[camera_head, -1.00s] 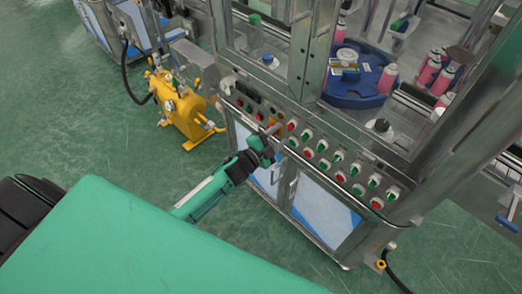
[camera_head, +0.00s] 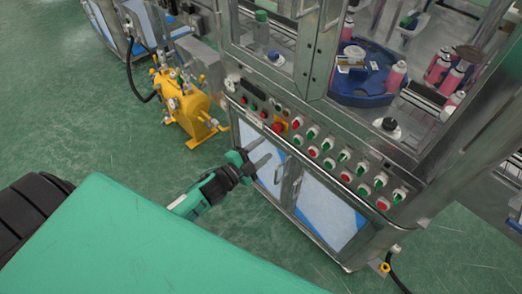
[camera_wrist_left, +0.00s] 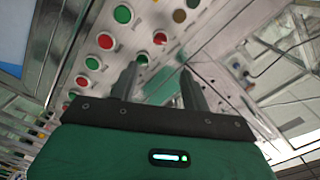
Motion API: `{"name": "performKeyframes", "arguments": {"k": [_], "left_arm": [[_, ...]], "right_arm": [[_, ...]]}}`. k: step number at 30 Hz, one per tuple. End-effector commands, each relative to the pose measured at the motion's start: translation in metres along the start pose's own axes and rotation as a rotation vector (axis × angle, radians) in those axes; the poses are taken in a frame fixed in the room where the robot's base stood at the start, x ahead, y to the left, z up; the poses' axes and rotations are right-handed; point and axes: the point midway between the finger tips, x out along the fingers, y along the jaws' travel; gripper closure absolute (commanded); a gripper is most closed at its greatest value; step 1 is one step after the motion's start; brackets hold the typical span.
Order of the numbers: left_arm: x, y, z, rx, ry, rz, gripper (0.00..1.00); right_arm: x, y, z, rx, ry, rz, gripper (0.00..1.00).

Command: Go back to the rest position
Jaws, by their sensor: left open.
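My left gripper (camera_head: 262,152) is in front of the machine's lower cabinet, just below the control panel (camera_head: 318,151). Its two fingers are apart with nothing between them. In the left wrist view the open fingers of my left gripper (camera_wrist_left: 158,88) point toward the panel, with red and green buttons (camera_wrist_left: 105,41) beyond. My right gripper is not in view.
The steel machine (camera_head: 300,210) fills the right side. Behind its frame is a blue turntable (camera_head: 362,97), with pink cans (camera_head: 438,70) to its right. A yellow pump unit (camera_head: 186,105) stands on the floor at left. Green floor (camera_head: 60,110) is open at far left.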

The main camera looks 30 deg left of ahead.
Motion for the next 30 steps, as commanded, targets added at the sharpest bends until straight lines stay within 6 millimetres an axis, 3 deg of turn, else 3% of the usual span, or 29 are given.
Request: {"name": "performKeyframes", "arguments": {"k": [8, 11, 13, 17, 20, 24, 26, 30], "left_arm": [[0.0, 0.001, 0.001, -0.002, -0.002, 0.002, 0.53], [-0.002, 0.014, 0.012, -0.026, -0.032, 0.019, 0.53], [-0.006, 0.035, 0.031, -0.067, -0.082, 0.048, 0.53], [-0.026, 0.101, 0.083, -0.192, -0.236, 0.133, 0.53], [-0.055, 0.162, 0.122, -0.301, -0.378, 0.208, 0.53], [-0.11, 0.246, 0.163, -0.448, -0.576, 0.306, 0.53], [-0.137, 0.281, 0.174, -0.506, -0.661, 0.346, 0.53], [-0.21, 0.359, 0.191, -0.637, -0.864, 0.438, 0.53]], "right_arm": [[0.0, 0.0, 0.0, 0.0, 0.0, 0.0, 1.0], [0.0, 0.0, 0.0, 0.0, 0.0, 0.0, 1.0], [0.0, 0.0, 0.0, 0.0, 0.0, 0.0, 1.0], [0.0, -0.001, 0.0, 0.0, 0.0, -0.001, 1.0], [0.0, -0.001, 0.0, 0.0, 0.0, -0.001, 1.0], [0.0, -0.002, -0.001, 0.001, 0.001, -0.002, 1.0], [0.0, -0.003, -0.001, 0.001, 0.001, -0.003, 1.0], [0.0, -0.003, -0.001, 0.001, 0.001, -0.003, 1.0]]}}
